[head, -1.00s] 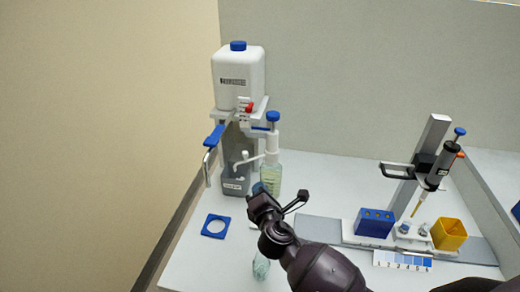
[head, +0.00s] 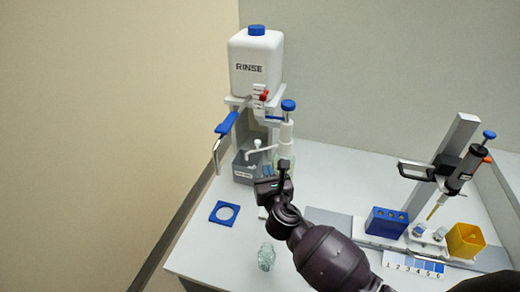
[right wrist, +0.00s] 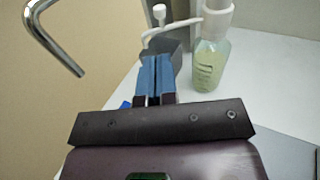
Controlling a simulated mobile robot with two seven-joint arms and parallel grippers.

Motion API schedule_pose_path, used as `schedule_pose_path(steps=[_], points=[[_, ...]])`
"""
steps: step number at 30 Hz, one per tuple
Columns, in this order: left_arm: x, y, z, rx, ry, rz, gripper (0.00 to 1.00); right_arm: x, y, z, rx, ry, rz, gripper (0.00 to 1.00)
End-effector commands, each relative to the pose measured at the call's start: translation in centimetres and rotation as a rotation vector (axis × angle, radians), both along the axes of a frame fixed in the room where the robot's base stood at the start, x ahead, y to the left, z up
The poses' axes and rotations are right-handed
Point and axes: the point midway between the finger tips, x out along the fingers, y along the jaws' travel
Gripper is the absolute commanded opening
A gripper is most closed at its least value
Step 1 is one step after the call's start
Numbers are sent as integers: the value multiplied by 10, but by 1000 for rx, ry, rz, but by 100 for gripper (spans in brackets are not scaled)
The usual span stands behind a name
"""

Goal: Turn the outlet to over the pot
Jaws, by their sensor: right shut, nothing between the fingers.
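A dispenser (head: 287,135) with a blue knob stands on a bottle of pale green liquid (right wrist: 208,68). Its thin white outlet tube (head: 262,149) points left, with its end above a grey open bin (head: 243,170); the tube also shows in the right wrist view (right wrist: 172,29). A small clear glass pot (head: 266,257) stands near the table's front, well away from the outlet. My right gripper (head: 267,171) is shut and empty, its blue fingers (right wrist: 158,64) in front of the bin and left of the bottle. Whether it touches anything is unclear. My left gripper is not in view.
A white RINSE tank (head: 256,66) on a stand has a blue lever (head: 227,123) and a hooked metal spout (head: 217,155). A pipette stand (head: 452,150), blue block (head: 386,222) and yellow box (head: 465,240) are at right.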

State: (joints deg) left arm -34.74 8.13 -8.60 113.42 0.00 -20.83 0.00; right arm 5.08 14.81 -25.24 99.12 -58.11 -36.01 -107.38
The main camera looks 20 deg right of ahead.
Motion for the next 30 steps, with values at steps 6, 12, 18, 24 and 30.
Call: schedule_pose_path(steps=[6, 12, 18, 24, 30], points=[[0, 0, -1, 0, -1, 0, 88, 40, -3, -2, 0, -2, 1, 0], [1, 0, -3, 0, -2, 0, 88, 74, -7, -5, 1, -1, 1, 0], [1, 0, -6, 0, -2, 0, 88, 99, -10, -7, 3, 0, 1, 0], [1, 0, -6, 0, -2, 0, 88, 111, -12, -8, 2, 1, 1, 0], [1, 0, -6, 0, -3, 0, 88, 113, -12, -7, 2, 0, 1, 0]])
